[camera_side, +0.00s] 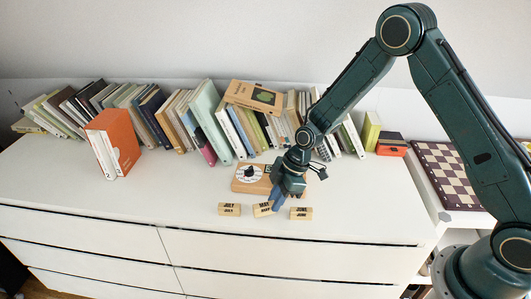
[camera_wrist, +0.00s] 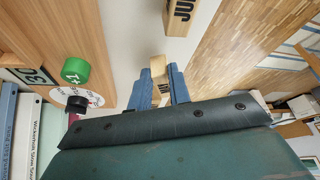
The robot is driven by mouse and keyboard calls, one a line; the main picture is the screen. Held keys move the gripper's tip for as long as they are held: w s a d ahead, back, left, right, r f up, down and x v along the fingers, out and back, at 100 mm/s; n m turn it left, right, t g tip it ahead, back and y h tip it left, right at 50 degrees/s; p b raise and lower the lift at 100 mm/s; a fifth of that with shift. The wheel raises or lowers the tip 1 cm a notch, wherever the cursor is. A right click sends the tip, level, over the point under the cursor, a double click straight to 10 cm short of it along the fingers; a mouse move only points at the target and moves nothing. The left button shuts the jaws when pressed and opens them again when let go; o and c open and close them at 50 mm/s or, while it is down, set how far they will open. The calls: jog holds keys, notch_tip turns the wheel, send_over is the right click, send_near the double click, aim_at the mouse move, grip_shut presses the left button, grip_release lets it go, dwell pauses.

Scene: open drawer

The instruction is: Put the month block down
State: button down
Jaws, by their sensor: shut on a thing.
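My gripper (camera_side: 276,204) is shut on the middle month block (camera_side: 262,210), a small pale wooden block with dark lettering too small to read surely. In the wrist view the block (camera_wrist: 158,68) sits between the two blue fingers (camera_wrist: 160,88). It looks slightly turned and is at or just above the white top; I cannot tell whether it touches. The JULY block (camera_side: 229,209) lies to its left and the JUNE block (camera_side: 301,213) to its right, both apart from it. The wooden calendar base (camera_side: 246,186) stands behind, partly hidden by my gripper.
A row of books (camera_side: 215,120) lines the back of the white dresser top (camera_side: 180,195). An orange box (camera_side: 112,142) stands at the left. The dresser's front edge is close in front of the blocks. A chessboard (camera_side: 446,175) lies at the right, beyond my arm.

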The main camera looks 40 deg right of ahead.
jog(key=shift+f, duration=0.5)
jog(key=shift+f, duration=0.15)
jog(key=c, duration=1.3)
grip_release()
jog(key=shift+r, duration=0.2)
jog(key=v, duration=1.2)
jog(key=shift+s+d, duration=0.1)
